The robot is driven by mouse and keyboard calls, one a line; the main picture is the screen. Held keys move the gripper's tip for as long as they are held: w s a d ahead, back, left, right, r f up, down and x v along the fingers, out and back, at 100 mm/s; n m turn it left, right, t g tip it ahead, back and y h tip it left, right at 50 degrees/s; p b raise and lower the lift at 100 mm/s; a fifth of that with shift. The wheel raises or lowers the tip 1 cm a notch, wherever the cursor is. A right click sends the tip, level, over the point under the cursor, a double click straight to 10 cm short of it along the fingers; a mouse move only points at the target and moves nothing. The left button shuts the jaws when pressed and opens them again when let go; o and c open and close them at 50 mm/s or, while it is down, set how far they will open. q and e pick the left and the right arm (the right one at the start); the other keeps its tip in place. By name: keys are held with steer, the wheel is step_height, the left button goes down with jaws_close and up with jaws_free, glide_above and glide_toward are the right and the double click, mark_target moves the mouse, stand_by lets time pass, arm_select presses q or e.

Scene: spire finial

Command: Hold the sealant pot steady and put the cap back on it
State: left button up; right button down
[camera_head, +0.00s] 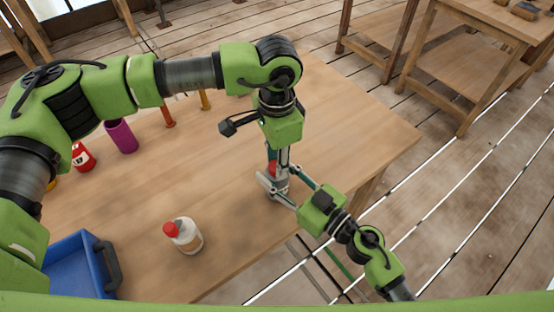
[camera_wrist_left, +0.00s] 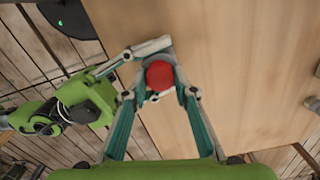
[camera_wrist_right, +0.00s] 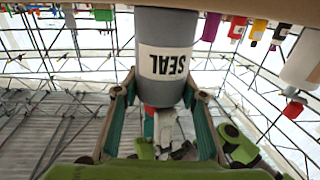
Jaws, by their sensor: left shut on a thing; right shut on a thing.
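The grey sealant pot (camera_head: 280,184) stands near the table's right edge. Its white SEAL label shows upside down in the right wrist view (camera_wrist_right: 165,62). My right gripper (camera_wrist_right: 160,97) is shut on the pot from the side. My left gripper (camera_wrist_left: 160,94) points down from above and is shut on the red cap (camera_wrist_left: 160,75). The cap is at the pot's top, and a sliver of it shows in the head view (camera_head: 273,168) and the right wrist view (camera_wrist_right: 148,126). I cannot tell whether it sits fully down; the fingers partly hide the join.
A white bottle with a red cap (camera_head: 186,238) stands on the wooden table (camera_head: 345,130) near its front edge. A blue crate (camera_head: 78,262) is at the left. A red bottle (camera_head: 83,157), a purple cup (camera_head: 121,136) and orange items stand behind. The table's middle is clear.

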arm_select(q)
steer(key=o, duration=0.7)
steer(key=shift+r, duration=0.1)
steer(key=shift+r, duration=2.15)
steer(key=shift+c, duration=0.3)
